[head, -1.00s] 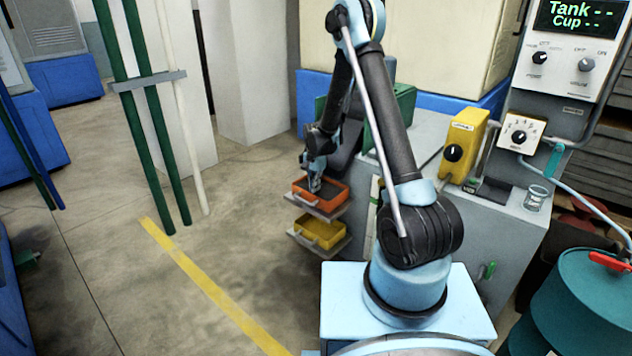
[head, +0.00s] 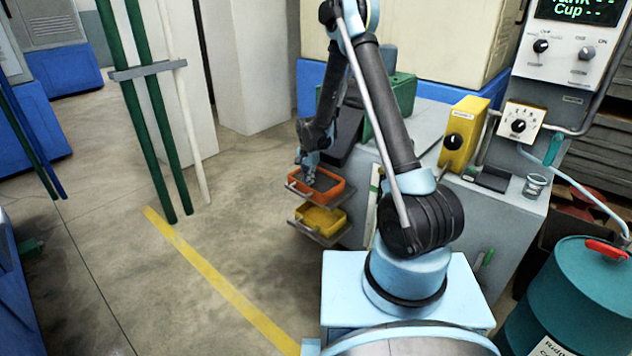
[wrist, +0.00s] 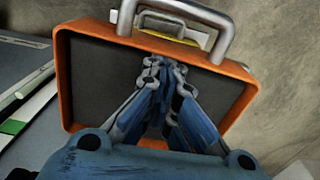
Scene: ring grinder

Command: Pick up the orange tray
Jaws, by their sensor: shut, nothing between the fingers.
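The orange tray (head: 330,197) sits on the upper grey shelf at the side of the machine. It has a dark grey inside and a grey handle on its outer side. In the wrist view the orange tray (wrist: 66,85) fills much of the picture, with its grey handle (wrist: 222,38) at the top. My gripper (head: 309,176) is over the tray, close to the handle side. In the wrist view my gripper (wrist: 165,65) has its fingertips together, with nothing between them, just short of the handle-side rim. I cannot tell whether they touch the tray.
A yellow tray (head: 322,222) sits on a shelf just below. The grey machine (head: 460,230) with a yellow box (head: 463,135) stands to the right. A teal drum (head: 570,290) is at the lower right. Green poles (head: 150,120) stand at the left, with open floor between.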

